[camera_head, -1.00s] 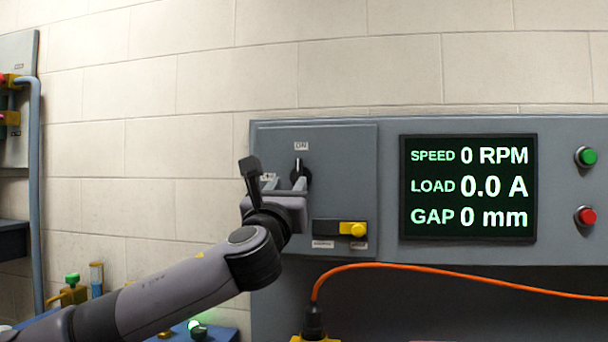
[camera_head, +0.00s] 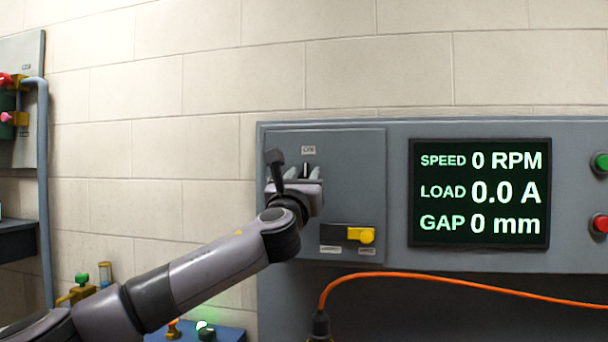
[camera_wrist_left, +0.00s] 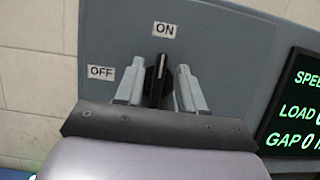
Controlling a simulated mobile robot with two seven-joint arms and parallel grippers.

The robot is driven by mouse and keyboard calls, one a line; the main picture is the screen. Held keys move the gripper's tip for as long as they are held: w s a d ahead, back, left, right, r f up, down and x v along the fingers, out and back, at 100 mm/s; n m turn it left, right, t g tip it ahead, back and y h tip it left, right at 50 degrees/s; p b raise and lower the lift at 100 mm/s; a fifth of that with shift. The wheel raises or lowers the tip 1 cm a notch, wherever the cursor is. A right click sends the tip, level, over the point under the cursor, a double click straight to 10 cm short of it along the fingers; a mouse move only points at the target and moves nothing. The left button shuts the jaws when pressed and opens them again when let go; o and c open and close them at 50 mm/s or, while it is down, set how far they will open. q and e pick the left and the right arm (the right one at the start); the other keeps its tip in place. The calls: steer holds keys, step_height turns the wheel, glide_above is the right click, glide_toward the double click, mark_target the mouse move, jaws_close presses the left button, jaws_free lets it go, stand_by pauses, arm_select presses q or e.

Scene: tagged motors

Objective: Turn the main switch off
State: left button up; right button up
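The main switch (camera_head: 306,168) is a black rotary knob on the grey panel. In the left wrist view the knob (camera_wrist_left: 157,75) stands upright, its white line pointing at the ON label (camera_wrist_left: 165,30). The OFF label (camera_wrist_left: 101,73) is to its left. My left gripper (camera_head: 304,174) is at the switch. In the left wrist view its fingers (camera_wrist_left: 160,82) are apart, one on each side of the knob. I cannot tell whether they touch it. The lower part of the knob is hidden by the gripper. My right gripper is not in view.
A display (camera_head: 479,193) reads 0 RPM, 0.0 A and 0 mm. A yellow slider (camera_head: 361,235) sits below the switch. Green (camera_head: 601,163) and red (camera_head: 600,224) buttons are at the right edge. An orange cable (camera_head: 430,277) runs below the panel.

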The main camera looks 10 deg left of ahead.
arm_select(q)
steer(key=shift+w, duration=0.1)
jaws_close()
steer(key=shift+n, duration=0.4)
steer(key=n+y, duration=0.3)
steer(key=n, duration=0.2)
steer(key=shift+a, duration=0.1)
steer(key=n+g+y, duration=0.1)
steer(key=n, duration=0.1)
steer(key=n+y, duration=0.1)
steer(key=n, duration=0.2)
steer(key=shift+a+g+y, duration=0.15)
steer(key=shift+g+y, duration=0.15)
steer(key=shift+g, duration=0.1)
steer(key=n+g, duration=0.1)
steer(key=n, duration=0.3)
steer(key=n+g+y+p, duration=0.1)
steer(key=n, duration=0.2)
steer(key=f+n+g+p, duration=0.1)
steer(key=n+g, duration=0.1)
steer(key=n, duration=0.2)
steer(key=shift+a+n, duration=0.25)
steer(key=shift+n, duration=0.05)
